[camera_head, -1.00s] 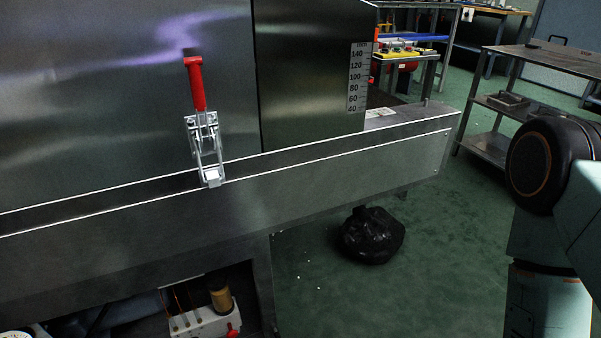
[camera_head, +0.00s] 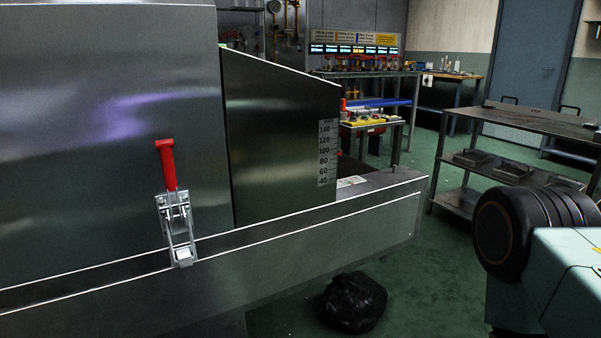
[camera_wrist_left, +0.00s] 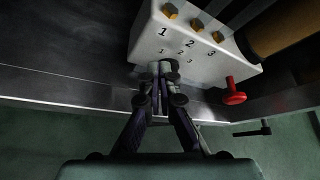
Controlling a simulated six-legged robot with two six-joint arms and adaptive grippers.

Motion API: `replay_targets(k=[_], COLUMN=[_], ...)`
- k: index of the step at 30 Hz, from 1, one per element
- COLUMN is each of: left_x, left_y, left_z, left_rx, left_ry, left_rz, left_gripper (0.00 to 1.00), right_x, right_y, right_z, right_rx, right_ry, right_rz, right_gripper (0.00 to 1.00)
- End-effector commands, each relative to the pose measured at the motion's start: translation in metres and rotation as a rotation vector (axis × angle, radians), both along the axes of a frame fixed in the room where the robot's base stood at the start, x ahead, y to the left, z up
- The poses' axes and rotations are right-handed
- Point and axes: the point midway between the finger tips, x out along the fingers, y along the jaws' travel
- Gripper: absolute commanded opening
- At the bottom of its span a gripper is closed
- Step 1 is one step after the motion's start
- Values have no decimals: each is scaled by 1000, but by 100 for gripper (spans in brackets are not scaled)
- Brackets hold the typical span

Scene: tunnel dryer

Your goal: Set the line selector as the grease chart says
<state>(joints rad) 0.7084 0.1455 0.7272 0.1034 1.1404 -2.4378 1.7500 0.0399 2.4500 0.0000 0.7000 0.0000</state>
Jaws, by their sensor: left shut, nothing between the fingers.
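A white block (camera_wrist_left: 190,50) numbered 1, 2 and 3 shows in the left wrist view, with a brass fitting (camera_wrist_left: 194,25) by each large number and smaller numbers below. A red knob (camera_wrist_left: 234,92) sits at its right end, and a brass-coloured cylinder (camera_wrist_left: 285,28) is beside it. My left gripper (camera_wrist_left: 160,75) is shut and empty, its fingertips overlapping the block's near edge; I cannot tell whether they touch it. The head view shows neither the block nor either gripper. I cannot make out which item is the grease chart.
A red-handled toggle clamp (camera_head: 174,215) stands on the dryer's steel side. A scale (camera_head: 327,153) is fixed near the end panel. A black bag (camera_head: 353,302) lies on the green floor. A steel table (camera_head: 530,121) stands right; a black handle (camera_wrist_left: 252,130) juts out near the block.

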Motion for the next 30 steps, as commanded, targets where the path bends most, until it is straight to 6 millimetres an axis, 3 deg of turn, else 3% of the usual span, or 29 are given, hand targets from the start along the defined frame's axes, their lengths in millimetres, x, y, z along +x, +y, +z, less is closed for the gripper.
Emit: replay_targets(k=[30], left_x=[9], left_y=[-16], left_z=[10], left_rx=[-1], left_ry=[-2], left_rz=[-2], left_gripper=[0], right_x=[0], right_y=[0], right_z=[0], right_rx=[0], right_ry=[0], right_rz=[0], right_gripper=[40])
